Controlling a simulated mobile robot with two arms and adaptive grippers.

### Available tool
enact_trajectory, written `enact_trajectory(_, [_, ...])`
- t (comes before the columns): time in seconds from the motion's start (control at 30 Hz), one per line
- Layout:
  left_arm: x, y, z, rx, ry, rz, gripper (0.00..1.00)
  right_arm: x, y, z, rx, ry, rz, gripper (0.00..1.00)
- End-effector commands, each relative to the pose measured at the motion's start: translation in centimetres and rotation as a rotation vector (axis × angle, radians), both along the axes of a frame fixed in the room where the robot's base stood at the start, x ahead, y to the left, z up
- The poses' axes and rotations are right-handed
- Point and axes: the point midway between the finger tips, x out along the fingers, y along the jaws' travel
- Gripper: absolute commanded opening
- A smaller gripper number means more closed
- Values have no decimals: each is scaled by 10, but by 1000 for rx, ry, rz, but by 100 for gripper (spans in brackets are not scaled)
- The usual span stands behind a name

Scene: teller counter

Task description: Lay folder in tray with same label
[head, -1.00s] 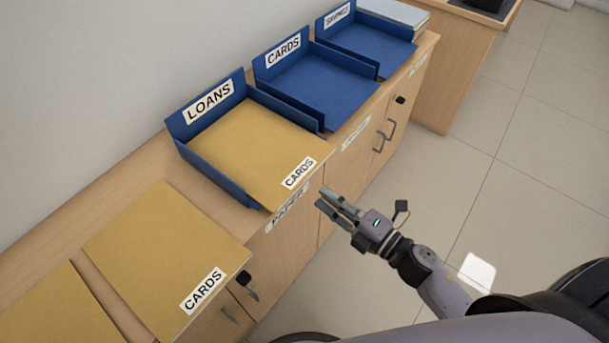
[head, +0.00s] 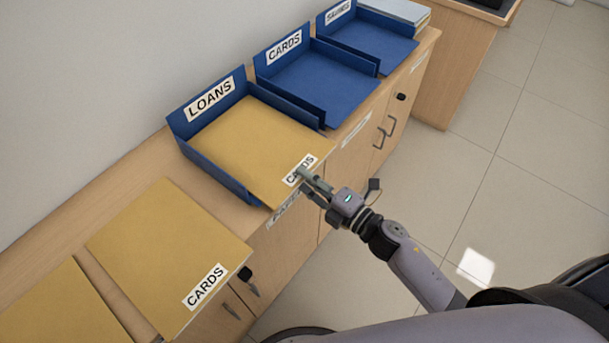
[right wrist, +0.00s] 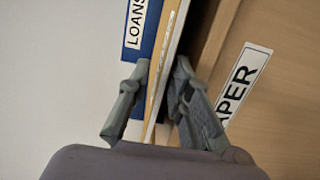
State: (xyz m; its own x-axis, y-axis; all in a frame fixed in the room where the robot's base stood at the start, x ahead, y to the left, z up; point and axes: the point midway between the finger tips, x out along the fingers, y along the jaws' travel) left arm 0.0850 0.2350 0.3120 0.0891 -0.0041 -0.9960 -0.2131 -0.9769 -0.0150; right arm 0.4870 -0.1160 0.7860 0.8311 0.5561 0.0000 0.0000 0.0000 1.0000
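A yellow folder labelled CARDS (head: 250,140) lies in the blue tray labelled LOANS (head: 215,173), its labelled front edge at the tray's open front. The blue tray labelled CARDS (head: 325,80) stands beyond it and is empty. My right gripper (head: 303,180) is at the folder's front edge, over part of its label. In the right wrist view its fingers (right wrist: 162,72) are apart, one on each side of the folder's edge (right wrist: 165,50), with gaps showing. My left gripper is not in view.
A second CARDS folder (head: 165,240) lies on the counter, with another yellow folder (head: 60,310) at lower left. A third blue tray (head: 370,45), apparently labelled SAVINGS, stands at the far end. Cabinet doors with handles (head: 385,130) are below; open floor lies right.

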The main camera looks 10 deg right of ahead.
Motion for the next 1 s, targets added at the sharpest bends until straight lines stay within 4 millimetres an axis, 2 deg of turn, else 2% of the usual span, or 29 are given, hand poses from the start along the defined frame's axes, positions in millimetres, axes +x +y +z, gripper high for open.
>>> enact_trajectory(0.53, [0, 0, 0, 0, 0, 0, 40, 0, 0, 0, 0, 0, 0, 0])
enact_trajectory(1.0, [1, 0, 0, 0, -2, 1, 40, 0, 0, 0, 0, 0, 0, 0])
